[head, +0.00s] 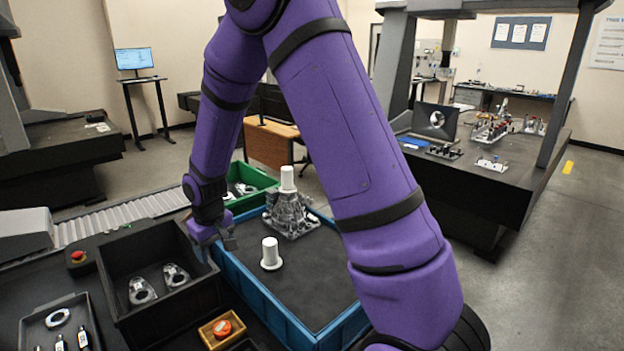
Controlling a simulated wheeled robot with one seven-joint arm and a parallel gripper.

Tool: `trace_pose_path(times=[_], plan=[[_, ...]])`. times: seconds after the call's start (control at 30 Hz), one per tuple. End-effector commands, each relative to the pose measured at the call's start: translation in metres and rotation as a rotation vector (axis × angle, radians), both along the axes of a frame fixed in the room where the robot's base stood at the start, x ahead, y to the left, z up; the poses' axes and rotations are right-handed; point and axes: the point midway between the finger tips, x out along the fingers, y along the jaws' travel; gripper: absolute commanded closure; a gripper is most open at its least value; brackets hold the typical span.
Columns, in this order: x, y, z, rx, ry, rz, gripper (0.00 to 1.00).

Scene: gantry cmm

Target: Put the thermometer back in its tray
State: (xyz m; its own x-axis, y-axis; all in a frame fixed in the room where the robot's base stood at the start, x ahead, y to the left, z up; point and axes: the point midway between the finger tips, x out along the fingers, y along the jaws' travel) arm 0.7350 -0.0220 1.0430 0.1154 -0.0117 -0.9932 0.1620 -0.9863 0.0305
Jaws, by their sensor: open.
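I cannot make out a thermometer for certain. A small wooden tray (204,335) at the bottom holds a round orange-red object (222,328). A dark tray (28,325) at the lower left holds a metal ring (58,318) and several slim black and white pieces (83,338). I cannot tell which tray is the thermometer's. My purple gripper (229,242) is open, above the left rim of the large blue-walled tray (268,303). Nothing shows between its fingers. My arm hides part of the blue tray's right side.
A black bin (120,293) with two metal parts (158,283) stands left of my gripper. The blue tray holds a metal casting (290,215) and a white capped cylinder (270,254). A green bin (250,180) is behind. A red button (78,257) sits at left.

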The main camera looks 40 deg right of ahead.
Motion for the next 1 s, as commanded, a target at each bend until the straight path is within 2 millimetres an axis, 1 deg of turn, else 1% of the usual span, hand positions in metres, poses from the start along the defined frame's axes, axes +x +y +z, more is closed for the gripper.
trace_pose_path(times=[0.03, 0.1, 0.27, 0.3, 0.5, 0.67, 0.8, 1.0], plan=[[-0.005, -0.003, 0.021, 0.001, -0.019, -0.007, 0.33], [-0.014, -0.006, 0.043, 0.001, -0.036, -0.016, 0.33], [-0.037, -0.014, 0.093, 0.002, -0.074, -0.036, 0.33], [-0.043, -0.016, 0.104, 0.003, -0.084, -0.04, 0.33], [-0.081, -0.024, 0.156, 0.008, -0.13, -0.064, 0.33], [-0.115, -0.03, 0.192, 0.014, -0.169, -0.083, 0.33], [-0.147, -0.035, 0.218, 0.02, -0.202, -0.099, 0.33], [-0.196, -0.04, 0.246, 0.031, -0.248, -0.119, 0.33]])
